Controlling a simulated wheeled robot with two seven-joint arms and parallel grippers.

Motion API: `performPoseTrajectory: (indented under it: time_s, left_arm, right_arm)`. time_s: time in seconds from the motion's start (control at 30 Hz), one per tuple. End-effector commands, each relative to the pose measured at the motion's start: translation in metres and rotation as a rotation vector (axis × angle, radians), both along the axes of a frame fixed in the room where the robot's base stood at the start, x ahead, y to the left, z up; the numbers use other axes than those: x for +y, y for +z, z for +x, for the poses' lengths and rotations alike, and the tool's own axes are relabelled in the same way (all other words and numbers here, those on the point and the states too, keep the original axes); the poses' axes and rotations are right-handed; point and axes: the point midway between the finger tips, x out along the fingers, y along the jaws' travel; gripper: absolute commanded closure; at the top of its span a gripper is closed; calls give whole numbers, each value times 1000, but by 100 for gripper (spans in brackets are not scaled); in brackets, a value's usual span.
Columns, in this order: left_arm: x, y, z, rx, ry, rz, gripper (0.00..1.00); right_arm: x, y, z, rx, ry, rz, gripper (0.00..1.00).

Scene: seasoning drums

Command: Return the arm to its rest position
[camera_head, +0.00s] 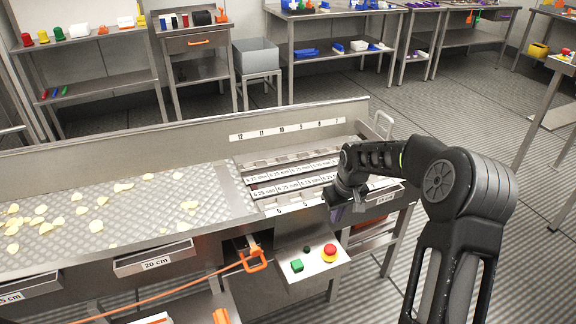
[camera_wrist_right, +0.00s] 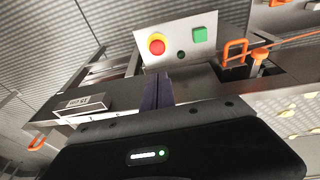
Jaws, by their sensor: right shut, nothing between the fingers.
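My right arm reaches in from the lower right of the head view, bent at the elbow. My right gripper (camera_head: 337,213) points downward at the right front edge of the steel conveyor table, above and right of the control box. In the right wrist view the dark fingers of the right gripper (camera_wrist_right: 157,91) are together, with nothing between them. Beyond them are the control box (camera_wrist_right: 178,42) with its red and green buttons and the table's front edge. My left gripper is not in view.
The control box (camera_head: 312,268) carries a red button (camera_head: 329,252) and a green button (camera_head: 297,265). An orange handle (camera_head: 254,260) is left of it. Yellow chips lie on the tread-plate surface (camera_head: 140,215). Drawers line the front. Open floor (camera_head: 450,110) lies behind the table.

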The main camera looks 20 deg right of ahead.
Motion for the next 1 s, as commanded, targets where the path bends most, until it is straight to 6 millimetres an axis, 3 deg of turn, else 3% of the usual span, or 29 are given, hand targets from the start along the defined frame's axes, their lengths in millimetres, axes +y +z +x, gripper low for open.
performPoseTrajectory:
  time_s: [0.17,0.27,0.37,0.47,0.57,0.67,0.8,0.9,1.0]
  left_arm:
    - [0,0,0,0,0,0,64]
    - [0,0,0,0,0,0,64]
    - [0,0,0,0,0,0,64]
    - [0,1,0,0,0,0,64]
    - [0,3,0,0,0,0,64]
    - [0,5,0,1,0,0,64]
    - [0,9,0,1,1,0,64]
    - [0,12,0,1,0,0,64]
    - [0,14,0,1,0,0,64]
  right_arm:
    - [0,0,2,-10,-5,0,100]
    - [-1,3,14,-61,-19,1,100]
    - [11,-4,26,-139,-46,29,100]
    - [50,-40,27,-200,-81,106,100]
    - [108,-84,13,-220,-110,197,100]
    - [170,-127,-22,-200,-142,279,100]
    - [246,-174,-96,-120,-177,356,100]
    - [287,-196,-158,-38,-184,381,100]
    - [314,-206,-213,51,-165,390,100]
